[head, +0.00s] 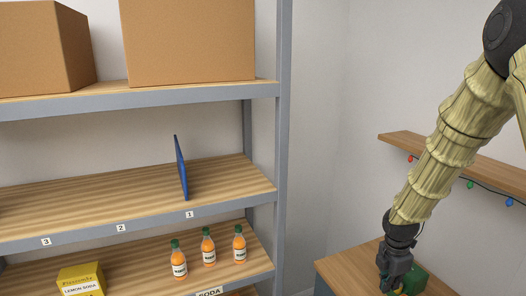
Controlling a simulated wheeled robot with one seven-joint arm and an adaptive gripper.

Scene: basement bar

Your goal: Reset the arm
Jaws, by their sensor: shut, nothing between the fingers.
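My arm comes in from the upper right of the head view and reaches down to the lower right. My gripper (391,284) is at its lower end, close to a wooden surface (340,270). It is shut with nothing in it. A green thing (416,278) is just behind and to the right of the gripper. I cannot tell whether they touch. The fingertips are near the bottom edge of the view.
A grey-framed shelf (284,120) fills the left. It holds cardboard boxes (190,40), a blue upright panel (181,168), orange bottles (208,250) and a yellow lemon soda box (80,280). A wall ledge (400,142) with coloured bulbs runs behind my arm.

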